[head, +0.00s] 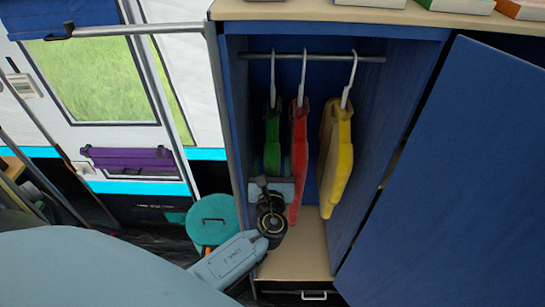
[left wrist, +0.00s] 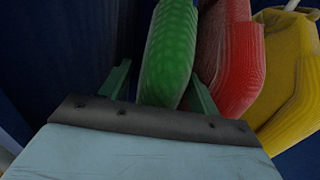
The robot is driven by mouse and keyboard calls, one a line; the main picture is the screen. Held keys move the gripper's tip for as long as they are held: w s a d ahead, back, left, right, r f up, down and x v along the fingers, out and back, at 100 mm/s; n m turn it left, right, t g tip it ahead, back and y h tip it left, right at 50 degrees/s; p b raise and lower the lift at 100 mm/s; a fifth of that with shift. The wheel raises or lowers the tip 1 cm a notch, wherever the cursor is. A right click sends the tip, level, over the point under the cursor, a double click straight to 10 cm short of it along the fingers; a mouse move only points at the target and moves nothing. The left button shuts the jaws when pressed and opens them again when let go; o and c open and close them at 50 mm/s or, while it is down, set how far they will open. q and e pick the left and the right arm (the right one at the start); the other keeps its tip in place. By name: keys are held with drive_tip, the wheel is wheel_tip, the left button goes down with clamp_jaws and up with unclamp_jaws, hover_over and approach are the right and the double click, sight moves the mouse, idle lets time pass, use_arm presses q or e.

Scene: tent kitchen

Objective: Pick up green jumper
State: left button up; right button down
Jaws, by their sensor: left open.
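The green jumper (head: 272,138) hangs from a white hanger (head: 273,80) at the left of the open wardrobe. In the left wrist view, the green jumper (left wrist: 168,55) fills the space between the two fingers, closer to the right finger. My left gripper (left wrist: 160,90) is open around its lower part; a gap shows between the jumper and the left finger. In the head view, my left gripper (head: 270,180) is at the jumper's lower end and hides part of it. My right gripper is not in view.
A red jumper (head: 299,150) hangs close to the right of the green one, and a yellow jumper (head: 337,155) beyond it. All hang from a rail (head: 320,58). The wardrobe's blue door (head: 450,190) stands open at right. A teal bin (head: 212,215) stands left of the wardrobe.

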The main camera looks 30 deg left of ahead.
use_arm(q)
clamp_jaws()
drive_tip(key=shift+r, duration=0.1)
idle(0.3)
